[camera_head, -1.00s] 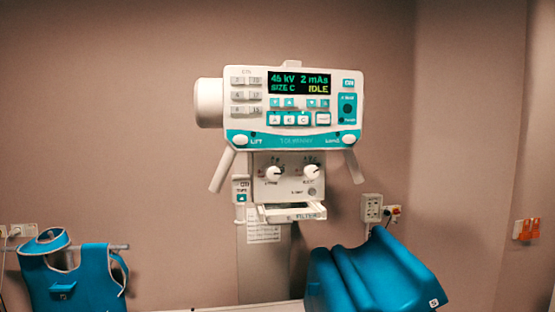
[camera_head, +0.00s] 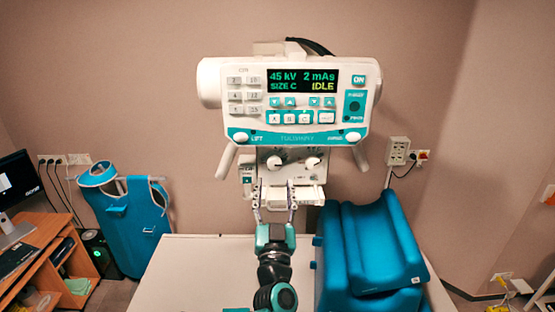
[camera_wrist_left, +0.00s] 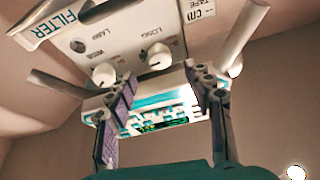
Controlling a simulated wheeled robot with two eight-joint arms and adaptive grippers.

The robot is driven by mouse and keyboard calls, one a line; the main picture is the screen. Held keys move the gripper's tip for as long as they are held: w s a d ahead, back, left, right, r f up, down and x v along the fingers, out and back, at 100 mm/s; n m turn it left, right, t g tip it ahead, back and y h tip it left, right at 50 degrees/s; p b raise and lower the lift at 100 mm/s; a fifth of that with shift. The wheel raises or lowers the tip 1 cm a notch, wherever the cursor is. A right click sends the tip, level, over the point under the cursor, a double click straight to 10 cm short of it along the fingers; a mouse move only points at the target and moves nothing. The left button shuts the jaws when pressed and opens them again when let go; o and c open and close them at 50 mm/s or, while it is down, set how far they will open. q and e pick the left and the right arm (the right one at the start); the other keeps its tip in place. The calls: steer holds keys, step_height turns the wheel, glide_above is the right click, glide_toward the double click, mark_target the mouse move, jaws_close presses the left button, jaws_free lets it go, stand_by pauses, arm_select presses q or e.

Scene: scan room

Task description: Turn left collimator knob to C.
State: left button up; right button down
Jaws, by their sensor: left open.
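The left collimator knob (camera_head: 275,162) is a small white dial on the pale collimator face (camera_head: 265,176) under the control console. In the wrist view, which is upside down, this knob (camera_wrist_left: 159,57) sits beyond the gap between the fingertips. The right knob (camera_head: 312,162) is beside it and also shows in the wrist view (camera_wrist_left: 103,75). The knobs' pointer settings are too small to read. My left gripper (camera_head: 274,195) is open and empty, just below and in front of the left knob, its fingers apart and pointing toward the collimator. My right gripper is not in view.
The console (camera_head: 290,100) reads 45 kV, 2 mAs, SIZE C, IDLE; its angled handles flank the collimator. A filter tray (camera_head: 308,196) juts out below the knobs. A blue cushion (camera_head: 390,245) sits on the pale table (camera_head: 190,270) at right. A blue apron (camera_head: 130,220) hangs at left.

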mark_target(275, 167)
arm_select(q)
steer(key=p+x, duration=0.1)
steer(key=x, duration=0.5)
steer(key=shift+w, duration=0.3)
steer(key=c, duration=1.2)
